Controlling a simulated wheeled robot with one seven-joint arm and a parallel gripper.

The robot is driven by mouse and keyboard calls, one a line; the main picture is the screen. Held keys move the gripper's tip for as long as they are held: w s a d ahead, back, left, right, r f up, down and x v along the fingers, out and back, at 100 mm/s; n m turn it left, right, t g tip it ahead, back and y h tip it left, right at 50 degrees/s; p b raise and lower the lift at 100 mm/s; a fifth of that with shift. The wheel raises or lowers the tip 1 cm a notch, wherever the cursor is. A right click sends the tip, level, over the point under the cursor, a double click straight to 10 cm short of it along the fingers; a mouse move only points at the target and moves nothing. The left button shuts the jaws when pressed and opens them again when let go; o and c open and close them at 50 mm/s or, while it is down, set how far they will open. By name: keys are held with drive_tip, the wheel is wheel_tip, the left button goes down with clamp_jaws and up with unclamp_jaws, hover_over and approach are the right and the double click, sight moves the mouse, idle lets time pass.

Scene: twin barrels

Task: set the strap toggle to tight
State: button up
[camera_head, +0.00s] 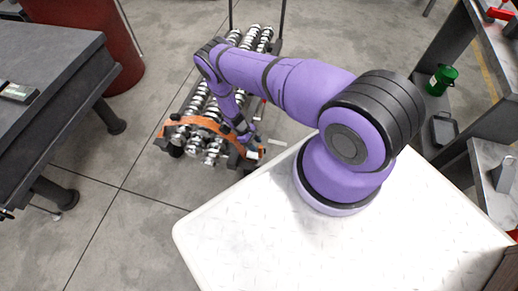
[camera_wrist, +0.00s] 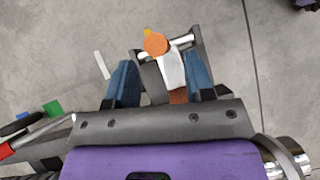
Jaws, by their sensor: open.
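An orange strap (camera_head: 185,121) runs over several shiny metal shafts on a dark cart in the head view. At its right end there is a dark fitting with small white and orange parts, too small to make out. In the wrist view a toggle with a round orange knob (camera_wrist: 155,43) and a pale plate (camera_wrist: 172,72) lies in a dark bracket with a metal bar. A bit of orange strap (camera_wrist: 179,97) shows below it. My gripper (camera_wrist: 160,75) is open, its two blue fingers on either side of the plate. I cannot tell whether they touch it.
The metal shafts (camera_head: 212,139) lie on the cart left of the toggle. A dark table (camera_head: 60,55) and a red barrel (camera_head: 100,30) stand at the left. Shelving with a green cup (camera_head: 441,79) stands at the right. Bare floor (camera_head: 120,225) shows at the lower left.

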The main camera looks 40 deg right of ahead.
drive_tip(key=v, duration=0.6)
idle(0.4)
